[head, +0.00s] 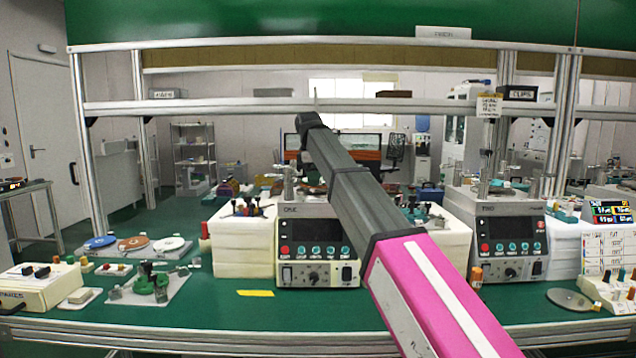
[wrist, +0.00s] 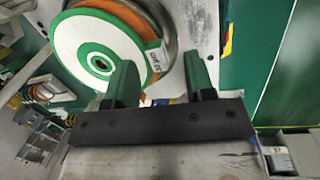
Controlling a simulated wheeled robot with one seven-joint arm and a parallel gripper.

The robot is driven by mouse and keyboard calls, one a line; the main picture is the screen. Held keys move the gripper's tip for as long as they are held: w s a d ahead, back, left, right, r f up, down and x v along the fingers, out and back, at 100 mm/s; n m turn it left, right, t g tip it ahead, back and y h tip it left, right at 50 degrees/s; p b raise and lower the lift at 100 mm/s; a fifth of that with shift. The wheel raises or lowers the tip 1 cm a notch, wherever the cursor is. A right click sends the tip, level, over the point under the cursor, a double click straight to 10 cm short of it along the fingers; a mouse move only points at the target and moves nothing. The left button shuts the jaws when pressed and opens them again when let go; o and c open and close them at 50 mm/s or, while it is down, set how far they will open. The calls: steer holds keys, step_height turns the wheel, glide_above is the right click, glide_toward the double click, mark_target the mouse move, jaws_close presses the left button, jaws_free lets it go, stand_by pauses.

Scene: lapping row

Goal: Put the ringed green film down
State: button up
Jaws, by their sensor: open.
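The ringed green film (wrist: 82,45) is a white disc with a green rim and a green centre, in the upper left of the wrist view. It lies over an orange disc (wrist: 98,22) on a round metal plate (wrist: 163,18). A small white printed tab (wrist: 156,58) sticks out from its edge. My gripper (wrist: 158,65) is open; the tab shows between its two green fingers, and the left finger overlaps the disc's lower edge. I cannot tell whether a finger touches it. In the head view my arm reaches away over the bench and its end hides the gripper; I cannot pick out the film there.
Two control boxes (head: 318,252) (head: 512,246) stand on the green bench (head: 220,318), with white blocks (head: 240,262) beside one. Blue, orange and grey discs (head: 134,243) lie at the left. A shelf rail (head: 240,106) crosses above. A loose metal disc (head: 570,299) lies at right.

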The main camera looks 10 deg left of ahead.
steer(key=shift+f, duration=0.3)
jaws_close()
steer(key=shift+r, duration=0.1)
